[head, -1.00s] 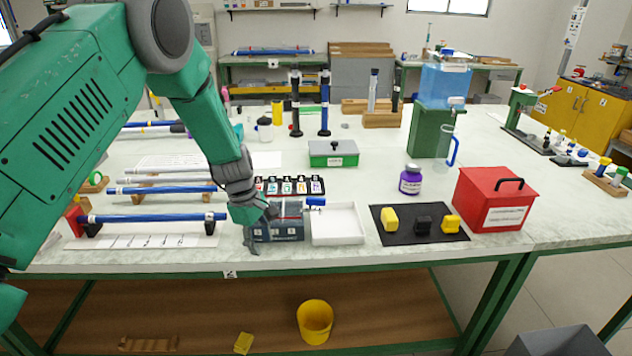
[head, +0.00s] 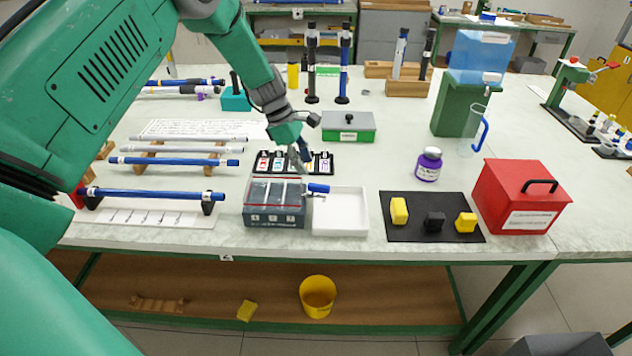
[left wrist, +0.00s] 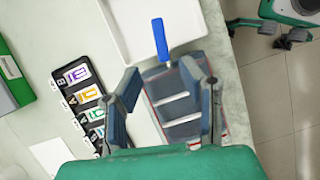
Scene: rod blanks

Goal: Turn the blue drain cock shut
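The blue drain cock (head: 318,188) is a short blue lever at the upper right side of a dark grey box (head: 275,220) with a clear, red-edged top. It points right, out over the edge of a white tray (head: 340,232). In the left wrist view the blue lever (left wrist: 160,38) sticks out from the far end of the box (left wrist: 165,79). My left gripper (head: 303,148) is above and behind the box, near the row of cards. In the left wrist view its two fingers (left wrist: 162,84) are spread, with nothing between them. My right gripper is not seen.
Behind the box lies a black strip with coloured cards (head: 322,167). A green box (head: 349,134) stands farther back. Rods on supports (head: 150,195) lie to the left. A black mat (head: 432,232) with yellow and black blocks and a red box (head: 519,202) are right.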

